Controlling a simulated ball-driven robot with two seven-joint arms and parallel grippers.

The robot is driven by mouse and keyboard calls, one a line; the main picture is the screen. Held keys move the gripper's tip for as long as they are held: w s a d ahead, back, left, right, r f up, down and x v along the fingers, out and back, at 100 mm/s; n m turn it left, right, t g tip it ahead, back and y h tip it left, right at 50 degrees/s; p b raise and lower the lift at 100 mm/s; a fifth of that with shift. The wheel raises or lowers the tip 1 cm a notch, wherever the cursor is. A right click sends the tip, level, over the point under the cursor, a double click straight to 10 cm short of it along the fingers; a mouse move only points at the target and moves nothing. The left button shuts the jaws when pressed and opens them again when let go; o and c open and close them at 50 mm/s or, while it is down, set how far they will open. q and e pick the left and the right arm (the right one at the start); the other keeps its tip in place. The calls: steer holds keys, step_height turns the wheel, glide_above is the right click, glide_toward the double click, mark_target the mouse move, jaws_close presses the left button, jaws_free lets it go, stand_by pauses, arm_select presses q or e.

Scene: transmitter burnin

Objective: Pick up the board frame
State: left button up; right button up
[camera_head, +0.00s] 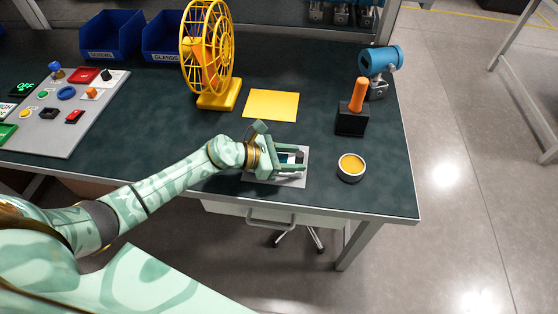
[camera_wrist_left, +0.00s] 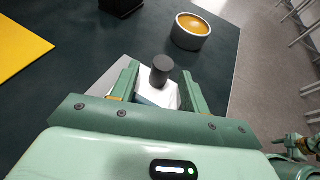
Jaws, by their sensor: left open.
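A white piece with a black cylindrical knob, likely the board frame (camera_wrist_left: 150,94), sits over a light grey plate (camera_head: 291,180) near the front edge of the bench. My left gripper (camera_head: 298,160) is open, with its two fingers on either side of this piece. In the left wrist view the knob stands up between the fingertips (camera_wrist_left: 160,76). I cannot tell whether the fingers touch the piece. The gripper hides much of it in the head view.
A round tin with orange contents (camera_head: 351,166) stands close to the right. A control panel (camera_head: 60,120) is at left.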

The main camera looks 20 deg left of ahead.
arm_select(q)
steer(key=shift+w+d+f, duration=0.1)
steer(key=shift+w+d, duration=0.05)
jaws_close()
